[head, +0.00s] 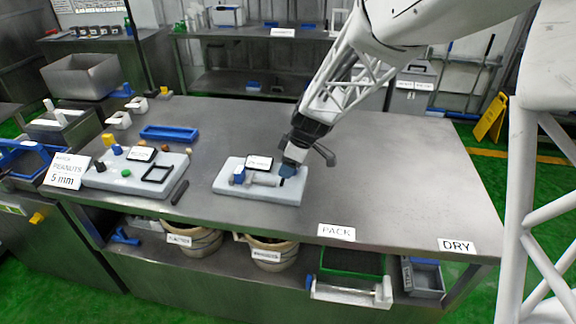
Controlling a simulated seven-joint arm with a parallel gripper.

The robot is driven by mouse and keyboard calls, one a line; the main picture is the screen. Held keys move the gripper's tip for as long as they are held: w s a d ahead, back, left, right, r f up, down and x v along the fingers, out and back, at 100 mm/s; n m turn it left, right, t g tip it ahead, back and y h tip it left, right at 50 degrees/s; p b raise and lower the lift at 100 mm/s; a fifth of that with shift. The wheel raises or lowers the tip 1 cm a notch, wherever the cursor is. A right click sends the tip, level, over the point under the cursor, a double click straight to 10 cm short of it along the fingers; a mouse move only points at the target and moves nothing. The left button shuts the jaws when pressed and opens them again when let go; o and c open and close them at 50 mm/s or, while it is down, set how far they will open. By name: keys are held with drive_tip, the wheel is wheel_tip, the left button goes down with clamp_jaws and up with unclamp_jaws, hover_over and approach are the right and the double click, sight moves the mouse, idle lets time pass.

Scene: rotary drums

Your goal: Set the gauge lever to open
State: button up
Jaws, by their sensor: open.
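A pale grey block (255,196) lies on the steel table. It carries a small label (258,162), a light cylinder (264,179) lying across it and a blue piece (239,174) at the left end. I cannot tell which part is the gauge lever, and the label is too small to read. My gripper (291,165) is open and comes down over the block's right end. A blue piece shows right under it; whether they touch is unclear. My gripper hides part of the block's back right corner.
Left of the block stands a grey panel (120,181) with coloured knobs and a black square frame. A dark bar (180,192) lies between them. A blue tray (169,132) is behind. The table's right side is clear except for PACK (337,232) and DRY (457,246) signs at the front edge.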

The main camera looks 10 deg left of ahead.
drive_tip(key=v, duration=0.7)
drive_tip(key=shift+r, duration=0.15)
drive_tip(key=c, duration=0.6)
drive_tip(key=shift+a+r+m, duration=0.1)
drive_tip(key=shift+a+m, duration=0.3)
drive_tip(key=c, duration=0.5)
drive_tip(key=a+m, duration=0.1)
drive_tip(key=a+r+m+h, duration=0.1)
drive_tip(key=m, duration=0.1)
drive_tip(key=shift+s+a+g+h, duration=0.1)
drive_tip(key=shift+a+g+h, duration=0.2)
drive_tip(key=shift+g, duration=0.1)
clamp_jaws()
drive_tip(key=a+r+m+h, duration=0.5)
drive_tip(key=a+m, duration=0.4)
drive_tip(key=m, duration=0.5)
drive_tip(key=shift+w+r+h, duration=0.2)
drive_tip(key=shift+w+h, duration=0.25)
drive_tip(key=shift+h, duration=0.05)
